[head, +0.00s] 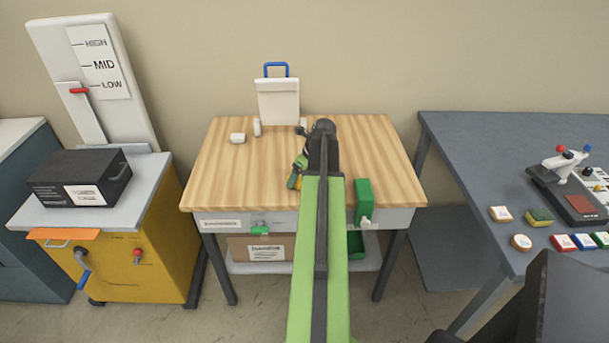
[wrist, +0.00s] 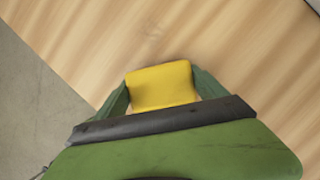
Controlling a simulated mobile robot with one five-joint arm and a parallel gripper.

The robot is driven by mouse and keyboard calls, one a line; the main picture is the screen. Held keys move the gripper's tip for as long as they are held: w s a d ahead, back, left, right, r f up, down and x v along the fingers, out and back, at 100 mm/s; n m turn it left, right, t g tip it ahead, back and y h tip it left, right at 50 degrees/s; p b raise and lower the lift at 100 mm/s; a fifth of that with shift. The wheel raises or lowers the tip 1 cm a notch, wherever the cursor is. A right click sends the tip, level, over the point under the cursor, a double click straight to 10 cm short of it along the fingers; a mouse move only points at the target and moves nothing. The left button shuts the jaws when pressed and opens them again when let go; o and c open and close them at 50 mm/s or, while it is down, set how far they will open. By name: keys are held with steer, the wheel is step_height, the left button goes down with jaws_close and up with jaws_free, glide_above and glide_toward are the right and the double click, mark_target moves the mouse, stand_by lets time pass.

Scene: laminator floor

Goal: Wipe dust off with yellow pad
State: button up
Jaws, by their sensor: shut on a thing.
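The yellow pad (wrist: 160,85) is held between the two green fingers of my gripper (wrist: 162,92) in the wrist view, above or on the wooden tabletop (wrist: 235,50). I cannot tell whether the pad touches the wood.
A green block (head: 363,200) is at the front right. A yellow cabinet (head: 130,265) stands left; a grey bench (head: 480,150) with several small items stands right.

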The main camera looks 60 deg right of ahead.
mark_target(289, 167)
steer(key=shift+w+d+f, duration=0.1)
steer(key=shift+w+d, duration=0.65)
steer(key=shift+d, duration=0.3)
steer(key=shift+w+d+r, duration=0.1)
steer(key=shift+w+d, duration=0.65)
steer(key=shift+d, duration=0.3)
steer(key=shift+w+d+f, duration=0.1)
steer(key=shift+w+d, duration=0.65)
steer(key=shift+d, duration=0.3)
steer(key=shift+w+a, duration=0.9)
steer(key=shift+w, duration=0.2)
steer(key=shift+s+a, duration=0.6)
steer(key=shift+a, duration=0.2)
steer(key=shift+s+a, duration=0.6)
steer(key=shift+a, duration=0.2)
steer(key=shift+s+a, duration=0.55)
steer(key=shift+a, duration=0.2)
steer(key=shift+s+a, duration=0.55)
steer(key=shift+a, duration=0.2)
steer(key=shift+w, duration=0.15)
